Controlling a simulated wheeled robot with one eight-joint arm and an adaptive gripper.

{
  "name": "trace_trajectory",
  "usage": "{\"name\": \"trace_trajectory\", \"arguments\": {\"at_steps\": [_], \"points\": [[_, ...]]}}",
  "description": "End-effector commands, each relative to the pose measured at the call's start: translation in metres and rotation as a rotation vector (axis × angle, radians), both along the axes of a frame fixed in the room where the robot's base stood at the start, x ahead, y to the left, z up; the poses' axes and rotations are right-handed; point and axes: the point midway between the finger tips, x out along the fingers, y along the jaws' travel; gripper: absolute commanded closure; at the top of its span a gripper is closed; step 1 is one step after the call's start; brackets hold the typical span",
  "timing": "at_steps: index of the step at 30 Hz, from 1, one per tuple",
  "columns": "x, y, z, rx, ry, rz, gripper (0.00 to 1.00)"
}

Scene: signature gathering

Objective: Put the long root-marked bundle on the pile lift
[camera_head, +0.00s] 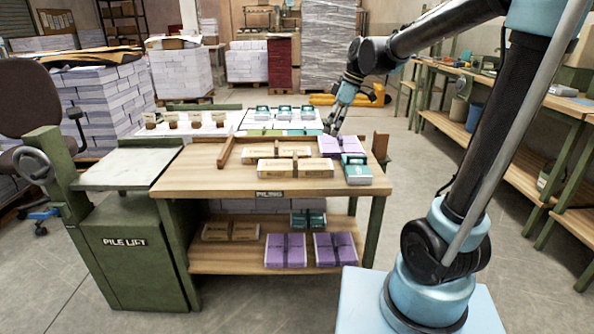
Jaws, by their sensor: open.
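The pile lift (149,252) is a green cabinet at the left, with its name on the front. Its grey top plate (125,168) is bare. Two long cream bundles with dark middle bands lie on the wooden table, one at the back (262,156) and one in front (282,172). A third long cream bundle (230,231) lies on the shelf below. Their marks are too small to tell which is root-marked. My gripper (332,129) is open at the table's back right, near a purple bundle (351,147), apart from the cream bundles.
A teal bundle (357,172) sits at the table's right edge (206,178). A wooden strip (226,152) stands left of the long bundles. Purple bundles (286,250) and teal ones are on the lower shelf. Small bundles line a white surface behind. The table's left part is clear.

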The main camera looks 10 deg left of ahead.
Motion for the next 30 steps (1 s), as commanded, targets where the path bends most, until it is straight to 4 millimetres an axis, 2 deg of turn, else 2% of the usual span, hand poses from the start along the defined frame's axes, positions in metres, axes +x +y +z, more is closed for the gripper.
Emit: {"name": "trace_trajectory", "arguments": {"at_steps": [1,3,6,13,30], "points": [[0.006,0.015,0.001,0.011,-0.004,0.05,0.06],[0.012,0.032,0.001,0.023,-0.013,0.115,0.06],[0.018,0.05,0.002,0.039,-0.02,0.182,0.06],[0.021,0.066,-0.005,0.05,-0.027,0.234,0.06],[0.012,0.101,-0.093,0.05,-0.027,0.232,0.06]]}}
